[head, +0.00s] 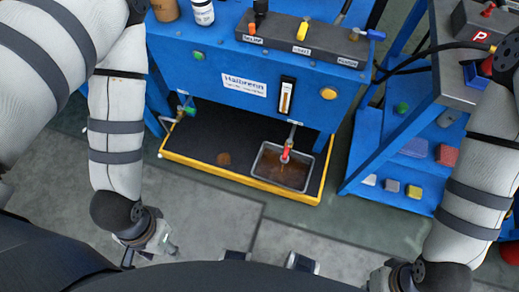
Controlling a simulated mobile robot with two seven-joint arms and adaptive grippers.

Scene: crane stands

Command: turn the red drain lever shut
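The small red drain lever (287,153) is on the outlet below the front of the blue machine (215,75). A grey drain pan (262,173) holding brown liquid sits right under it. A thin brown streak seems to run from the outlet into the pan. My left gripper (165,246) hangs low over the floor, left of the pan and well apart from the lever. It is small and partly dark, so its opening is unclear. My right gripper (378,277) is at the bottom edge, mostly cut off, right of the pan and away from the lever.
A yellow-edged black drip tray (200,153) holds the pan and a brown stain. A blue shelf stand (375,150) with small coloured blocks is at right. A left-side valve (187,106) and a top panel with levers (300,40) are on the machine.

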